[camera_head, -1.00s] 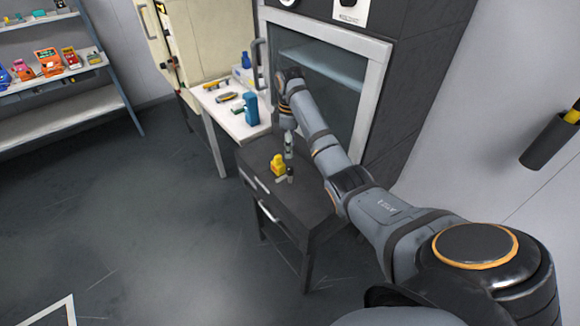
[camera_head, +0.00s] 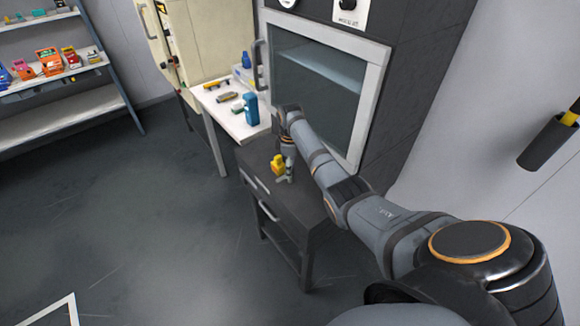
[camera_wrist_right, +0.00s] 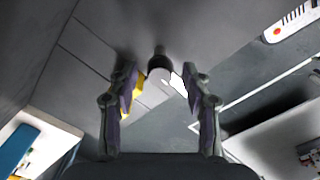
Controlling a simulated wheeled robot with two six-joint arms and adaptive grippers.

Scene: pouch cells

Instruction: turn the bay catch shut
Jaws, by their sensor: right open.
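My right gripper (camera_head: 286,172) is low over the dark bench (camera_head: 310,205), beside a small yellow object (camera_head: 278,162). In the right wrist view my right gripper (camera_wrist_right: 160,97) is open. A small upright piece with a dark round end (camera_wrist_right: 160,66) and a pale part lies between and just beyond its fingertips; I cannot tell whether they touch it. Part of the yellow object (camera_wrist_right: 138,84) shows behind the left finger. I cannot clearly make out a bay catch in either view. My left gripper is not in view.
A glass-fronted chamber (camera_head: 315,85) with a white frame stands behind the bench, its door closed. A white table (camera_head: 235,118) holds a blue bottle (camera_head: 251,108) and small tools. A cream cabinet (camera_head: 200,45) stands behind it. Shelves (camera_head: 70,125) are far left; the floor between is clear.

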